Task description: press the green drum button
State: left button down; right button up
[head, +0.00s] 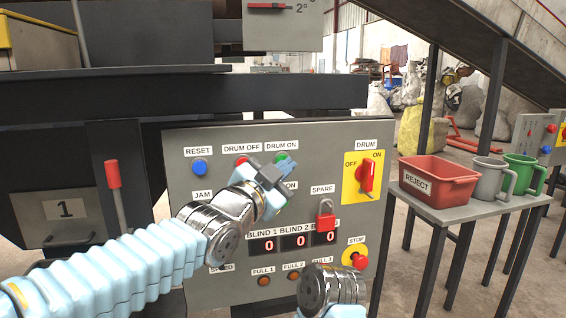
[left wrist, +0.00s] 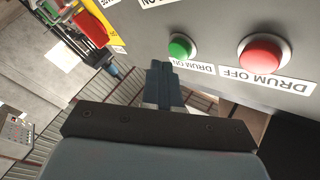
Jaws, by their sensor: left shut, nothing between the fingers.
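The green drum button (head: 282,157) sits under the DRUM ON label on the grey control panel (head: 215,278), partly covered by my left gripper in the head view. In the left wrist view the green button (left wrist: 181,47) is in plain sight, with the DRUM ON label beside it. My left gripper (head: 272,166) is shut and empty just in front of the panel. In the left wrist view its fingertips (left wrist: 160,66) are a little to the left of and below the green button, apart from it in the picture. My right gripper is out of view.
A red DRUM OFF button (left wrist: 262,54) is beside the green one. The panel also has a blue RESET button (head: 199,167), a red rotary switch (head: 367,176), a red padlock (head: 325,221) and a STOP button (head: 358,261). A reject bin (head: 438,187) stands on a table at right.

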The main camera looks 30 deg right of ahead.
pick_arm(q)
jog(key=shift+w, duration=0.1)
dwell(0.3)
jog(key=shift+w+d, duration=0.1)
jog(key=shift+w, duration=0.2)
